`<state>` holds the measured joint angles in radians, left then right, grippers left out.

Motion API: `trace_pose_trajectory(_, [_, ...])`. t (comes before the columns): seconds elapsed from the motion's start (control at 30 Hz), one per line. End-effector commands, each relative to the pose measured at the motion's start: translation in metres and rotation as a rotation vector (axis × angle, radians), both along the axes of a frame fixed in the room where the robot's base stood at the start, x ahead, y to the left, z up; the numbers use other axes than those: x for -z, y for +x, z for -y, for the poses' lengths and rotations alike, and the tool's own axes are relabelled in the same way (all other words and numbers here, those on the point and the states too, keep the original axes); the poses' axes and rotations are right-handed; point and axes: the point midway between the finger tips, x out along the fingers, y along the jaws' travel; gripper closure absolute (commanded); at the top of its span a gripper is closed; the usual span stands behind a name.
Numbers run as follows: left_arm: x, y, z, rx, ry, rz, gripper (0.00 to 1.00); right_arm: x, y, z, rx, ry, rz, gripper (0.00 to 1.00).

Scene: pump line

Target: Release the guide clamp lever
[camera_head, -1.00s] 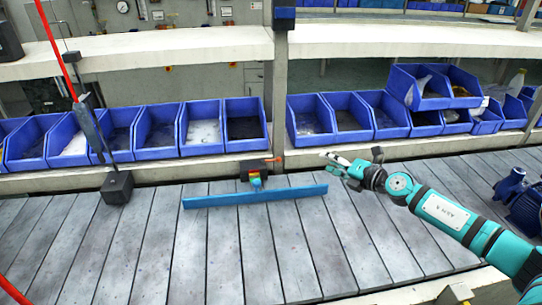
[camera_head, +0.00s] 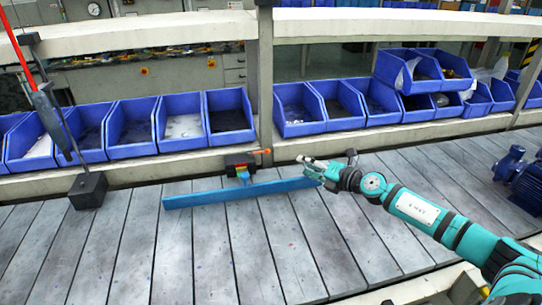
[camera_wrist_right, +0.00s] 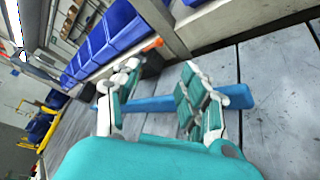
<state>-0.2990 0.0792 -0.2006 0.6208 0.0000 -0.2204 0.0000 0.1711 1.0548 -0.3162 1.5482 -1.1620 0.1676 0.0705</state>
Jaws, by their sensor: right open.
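The guide clamp is a dark block (camera_head: 240,163) at the back edge of the grey slatted conveyor. Its lever (camera_head: 262,151) has an orange tip and sticks out to the right. A blue guide rail (camera_head: 230,192) lies in front of the clamp. My right gripper (camera_head: 308,168) is open and empty, to the right of the lever and apart from it, near the rail's right end. In the right wrist view, the lever's orange tip (camera_wrist_right: 153,44) shows beyond the spread fingers, with the clamp block partly hidden by a finger. My left gripper is not in view.
Blue bins (camera_head: 183,122) line the shelf behind the conveyor. A black block (camera_head: 88,190) with a rod stands at the left. A blue pump (camera_head: 520,178) sits at the right. The conveyor slats (camera_head: 260,250) in front of the rail are clear.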

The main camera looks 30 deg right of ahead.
Motion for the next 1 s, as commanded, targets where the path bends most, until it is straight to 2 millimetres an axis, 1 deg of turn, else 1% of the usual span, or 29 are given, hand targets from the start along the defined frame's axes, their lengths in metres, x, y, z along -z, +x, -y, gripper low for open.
trace_pose_trajectory(0.1, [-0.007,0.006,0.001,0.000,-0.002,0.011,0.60,-0.001,0.020,-0.008,-0.002,0.004,0.005,0.56])
trace_pose_trajectory(0.23, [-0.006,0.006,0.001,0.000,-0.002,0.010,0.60,0.006,0.048,-0.015,-0.001,0.006,0.005,0.56])
trace_pose_trajectory(0.37, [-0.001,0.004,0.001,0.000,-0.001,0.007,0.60,0.014,0.075,-0.023,-0.001,0.004,0.004,0.56])
trace_pose_trajectory(0.6, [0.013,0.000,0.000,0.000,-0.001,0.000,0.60,0.028,0.121,-0.036,-0.001,0.004,0.003,0.56])
trace_pose_trajectory(0.7, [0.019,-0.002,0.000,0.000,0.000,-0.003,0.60,0.031,0.135,-0.039,0.000,0.003,0.002,0.56])
trace_pose_trajectory(0.8, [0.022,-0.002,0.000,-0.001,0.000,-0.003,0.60,0.033,0.145,-0.041,0.000,0.002,0.002,0.56])
trace_pose_trajectory(1.0, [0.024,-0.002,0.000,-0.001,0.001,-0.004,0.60,0.034,0.152,-0.044,-0.002,-0.001,0.000,0.56])
